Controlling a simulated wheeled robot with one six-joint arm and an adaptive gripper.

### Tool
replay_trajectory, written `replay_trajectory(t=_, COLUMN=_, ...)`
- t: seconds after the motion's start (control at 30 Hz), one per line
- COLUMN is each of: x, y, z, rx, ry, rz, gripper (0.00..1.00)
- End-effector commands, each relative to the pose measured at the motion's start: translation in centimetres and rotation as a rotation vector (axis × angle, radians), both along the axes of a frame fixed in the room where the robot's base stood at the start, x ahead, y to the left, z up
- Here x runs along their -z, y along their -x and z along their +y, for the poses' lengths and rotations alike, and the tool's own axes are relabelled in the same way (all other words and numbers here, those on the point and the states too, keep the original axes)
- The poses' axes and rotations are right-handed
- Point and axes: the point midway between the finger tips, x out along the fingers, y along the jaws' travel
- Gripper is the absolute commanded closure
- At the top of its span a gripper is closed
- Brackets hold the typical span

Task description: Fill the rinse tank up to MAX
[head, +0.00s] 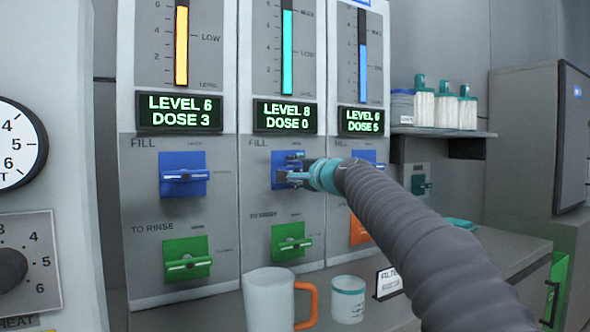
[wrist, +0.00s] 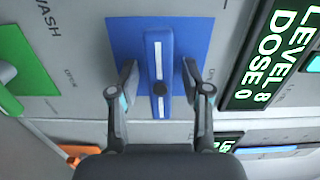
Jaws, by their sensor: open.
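Three tank panels stand side by side in the head view. The left display (head: 180,111) reads LEVEL 6 DOSE 3, the middle one (head: 285,116) LEVEL 8 DOSE 0, the right one (head: 361,120) LEVEL 6 DOSE 5. Tank names are out of view, so I cannot tell which is the rinse tank. My gripper (head: 292,172) is at the middle panel's blue FILL valve. In the wrist view my gripper (wrist: 159,75) is open, one finger on each side of the blue handle (wrist: 160,50), with small gaps. The middle gauge (head: 287,52) shows a tall teal column.
Green valves sit below on the left (head: 186,259) and middle (head: 292,242) panels. My arm covers part of the right panel. Bottles (head: 445,105) stand on a shelf.

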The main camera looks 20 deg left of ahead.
Motion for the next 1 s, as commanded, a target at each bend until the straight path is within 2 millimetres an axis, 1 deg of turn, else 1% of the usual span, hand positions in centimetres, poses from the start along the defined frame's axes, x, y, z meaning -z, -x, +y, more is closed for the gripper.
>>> replay_trajectory(t=0.13, x=0.03, y=0.01, z=-0.01, rx=0.000, ry=0.000, rz=0.000, gripper=0.52)
replay_trajectory(t=0.17, x=0.03, y=0.00, z=-0.01, rx=0.000, ry=0.000, rz=0.000, gripper=0.55)
replay_trajectory(t=0.2, x=0.03, y=0.00, z=-0.01, rx=0.000, ry=0.000, rz=0.000, gripper=0.65)
replay_trajectory(t=0.27, x=0.03, y=0.00, z=-0.02, rx=0.000, ry=0.000, rz=0.000, gripper=0.80)
replay_trajectory(t=0.3, x=0.03, y=0.00, z=-0.02, rx=0.000, ry=0.000, rz=0.000, gripper=0.90)
replay_trajectory(t=0.33, x=0.03, y=0.00, z=-0.02, rx=0.000, ry=0.000, rz=0.000, gripper=0.97)
replay_trajectory(t=0.37, x=0.03, y=0.00, z=-0.02, rx=0.000, ry=0.000, rz=0.000, gripper=1.00)
replay_trajectory(t=0.57, x=0.22, y=-0.01, z=-0.01, rx=-0.001, ry=0.018, rz=-0.021, gripper=1.00)
replay_trajectory(t=0.67, x=0.51, y=-0.02, z=0.03, rx=-0.002, ry=0.086, rz=-0.102, gripper=1.00)
replay_trajectory(t=0.8, x=0.41, y=-0.02, z=0.02, rx=-0.001, ry=0.203, rz=-0.241, gripper=1.00)
replay_trajectory(t=0.9, x=0.24, y=0.00, z=0.01, rx=-0.001, ry=0.257, rz=-0.302, gripper=1.00)
replay_trajectory(t=1.0, x=0.10, y=-0.01, z=0.01, rx=-0.001, ry=0.280, rz=-0.327, gripper=1.00)
